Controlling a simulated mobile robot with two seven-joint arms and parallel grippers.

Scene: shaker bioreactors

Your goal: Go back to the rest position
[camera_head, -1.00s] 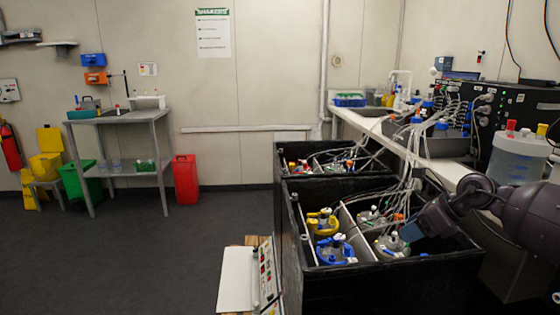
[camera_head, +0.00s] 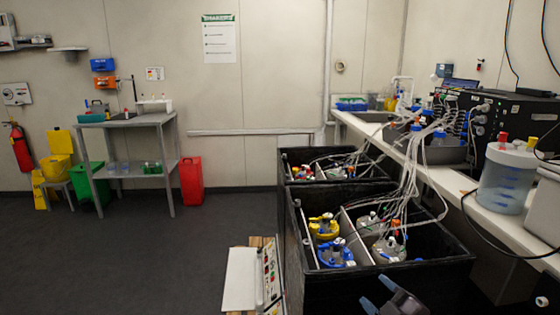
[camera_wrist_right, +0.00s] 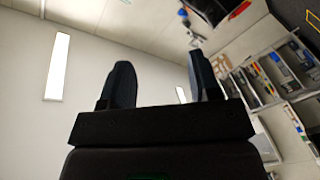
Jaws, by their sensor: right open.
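My right gripper (camera_head: 382,297) is at the bottom edge of the head view, in front of the near wall of the black shaker box. Its two fingers show in the right wrist view (camera_wrist_right: 160,88), spread apart with nothing between them. The near black shaker box (camera_head: 400,285) holds several vessels, including one with a yellow ring (camera_head: 324,227) and one with a blue ring (camera_head: 336,256). The gripper appears apart from the vessels. My left gripper is not in view.
A second black box (camera_head: 300,158) stands behind. A white bench (camera_head: 440,184) on the right carries a clear container (camera_head: 505,182). A control panel (camera_head: 268,275) is left of the near box. A grey table (camera_head: 130,122) and red bin (camera_head: 191,180) stand back left. The dark floor between is clear.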

